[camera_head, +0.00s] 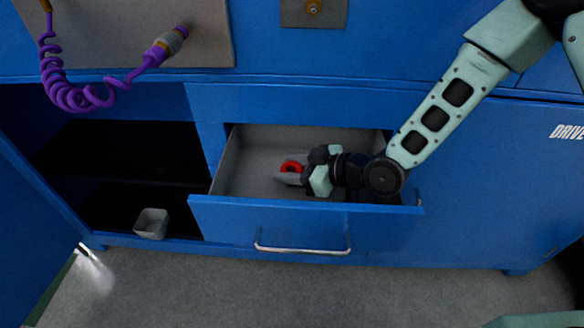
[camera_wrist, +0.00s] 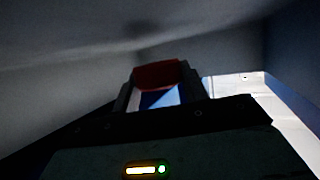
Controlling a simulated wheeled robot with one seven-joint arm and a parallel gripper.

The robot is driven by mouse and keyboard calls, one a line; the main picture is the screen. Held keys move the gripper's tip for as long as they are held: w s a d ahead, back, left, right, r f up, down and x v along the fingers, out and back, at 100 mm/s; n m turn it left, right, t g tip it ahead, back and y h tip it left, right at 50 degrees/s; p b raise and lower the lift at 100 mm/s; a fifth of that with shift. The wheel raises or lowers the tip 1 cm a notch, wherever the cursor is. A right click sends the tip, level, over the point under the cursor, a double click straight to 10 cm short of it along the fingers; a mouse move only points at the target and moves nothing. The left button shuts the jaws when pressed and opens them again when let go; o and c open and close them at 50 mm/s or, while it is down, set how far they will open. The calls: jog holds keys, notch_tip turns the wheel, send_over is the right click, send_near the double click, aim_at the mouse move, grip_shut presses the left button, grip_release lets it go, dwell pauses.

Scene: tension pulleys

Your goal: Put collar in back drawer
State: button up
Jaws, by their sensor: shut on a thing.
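The collar (camera_head: 291,166) is a small red ring. It is between the fingertips of my gripper (camera_head: 287,175), which is shut on it. In the head view the gripper and collar are inside the open drawer (camera_head: 255,180), whose grey inner walls show. I cannot tell whether the collar touches the drawer floor. In the wrist view the collar (camera_wrist: 158,74) is a dark red shape across the tips of my gripper (camera_wrist: 158,88), with drawer walls around it.
The drawer's blue front (camera_head: 310,228) carries a silver handle (camera_head: 302,250). An open cupboard at left holds a small grey bin (camera_head: 152,223). A coiled purple cable (camera_head: 90,97) hangs at upper left. My arm reaches in over the drawer's right side.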

jog(key=shift+f+b, duration=0.3)
jog(key=shift+f, duration=0.15)
jog(key=shift+s+f, duration=0.1)
jog(key=shift+f, duration=0.05)
jog(key=o, duration=1)
jog(key=shift+s+d+f, duration=0.1)
jog(key=shift+f, duration=0.1)
jog(key=shift+r, duration=0.25)
jog(key=p+v, duration=0.1)
jog(key=v, duration=0.3)
jog(key=r+v, duration=0.1)
jog(key=v, duration=0.2)
jog(key=shift+d+r+p, duration=0.1)
jog(key=shift+d+p, duration=0.05)
jog(key=shift+p, duration=0.25)
jog(key=shift+r, duration=0.15)
